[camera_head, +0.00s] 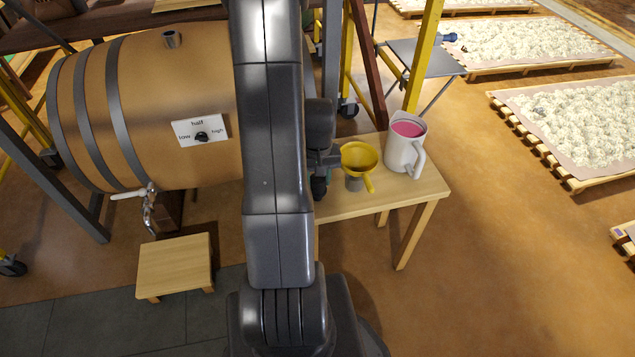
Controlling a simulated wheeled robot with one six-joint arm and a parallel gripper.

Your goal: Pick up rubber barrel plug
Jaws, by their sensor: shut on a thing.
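A small grey, plug-like cylinder (354,184), which looks like the rubber barrel plug, shows just below the yellow funnel (360,156), at the wooden table. I cannot tell whether the two touch. The funnel's bowl is at the top and its spout points down and slightly right. My gripper (336,161) is at the funnel's left rim and appears shut on it. My arm hides part of the gripper, and the fingertips are small and dark.
A white jug (405,147) with pink contents stands close right of the funnel on the small wooden table (410,192). A low stool (175,263) stands below. Yellow scaffold posts (424,55) rise behind. Floor is clear at lower right.

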